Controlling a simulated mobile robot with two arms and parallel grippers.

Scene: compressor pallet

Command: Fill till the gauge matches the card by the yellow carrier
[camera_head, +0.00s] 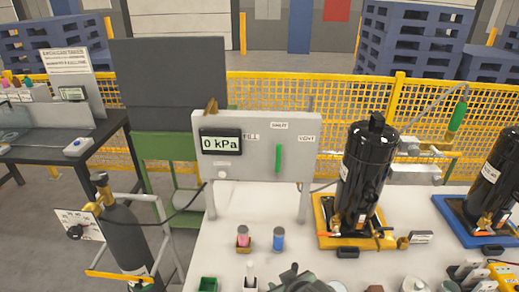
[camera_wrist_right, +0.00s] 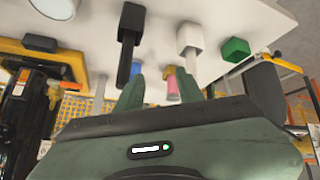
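The gauge display (camera_head: 220,142) on the grey panel (camera_head: 262,172) reads 0 kPa. A green lever (camera_head: 278,158) stands upright on the panel, between a FILL label (camera_head: 250,137) and a VENT label (camera_head: 307,138). A black compressor (camera_head: 367,165) stands in the yellow carrier (camera_head: 325,238). A small card (camera_head: 420,237) stands to the right of that carrier; its text is too small to read. My right gripper (camera_head: 297,277) is low over the table's front, below the panel. In the right wrist view its fingers (camera_wrist_right: 160,88) are apart, with nothing held. My left gripper is not in view.
Pink (camera_head: 243,235) and blue (camera_head: 278,237) small cylinders stand on the white table (camera_head: 225,270) below the panel. A green block (camera_head: 208,284) is at the front left. A gas cylinder (camera_head: 127,235) stands left of the table. A second compressor (camera_head: 495,175) is at right.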

